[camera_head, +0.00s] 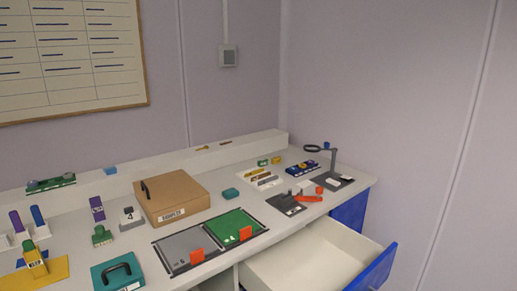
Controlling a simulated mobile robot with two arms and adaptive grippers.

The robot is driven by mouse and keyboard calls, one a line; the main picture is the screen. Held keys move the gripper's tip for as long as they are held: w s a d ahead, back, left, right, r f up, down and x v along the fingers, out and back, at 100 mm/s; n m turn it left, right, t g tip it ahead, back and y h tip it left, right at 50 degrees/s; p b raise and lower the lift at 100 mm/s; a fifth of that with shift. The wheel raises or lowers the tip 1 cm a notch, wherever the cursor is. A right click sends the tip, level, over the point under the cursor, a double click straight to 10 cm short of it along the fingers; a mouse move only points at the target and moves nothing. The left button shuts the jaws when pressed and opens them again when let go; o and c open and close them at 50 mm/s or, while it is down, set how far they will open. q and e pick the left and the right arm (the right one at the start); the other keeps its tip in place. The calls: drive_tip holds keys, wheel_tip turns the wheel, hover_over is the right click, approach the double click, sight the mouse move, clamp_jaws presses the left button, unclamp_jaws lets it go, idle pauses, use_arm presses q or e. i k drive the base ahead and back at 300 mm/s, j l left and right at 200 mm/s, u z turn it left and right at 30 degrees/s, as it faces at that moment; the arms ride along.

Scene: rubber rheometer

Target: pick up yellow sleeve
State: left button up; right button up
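A yellow upright piece (35,264) with dark lettering and a green top stands on a flat yellow plate (58,268) at the lower left of the counter. It may be the yellow sleeve, but I cannot tell for sure. A small yellow block (276,160) sits farther back, beside a green one (262,163). Neither of my grippers is in view, and nothing is seen touching these things.
An open drawer (312,262) juts out at the front right.

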sight(36, 263)
drive_tip(key=u, duration=1.5)
drive_tip(key=i+j, duration=0.1)
drive_tip(key=j, duration=0.15)
drive_tip(key=z, duration=0.05)
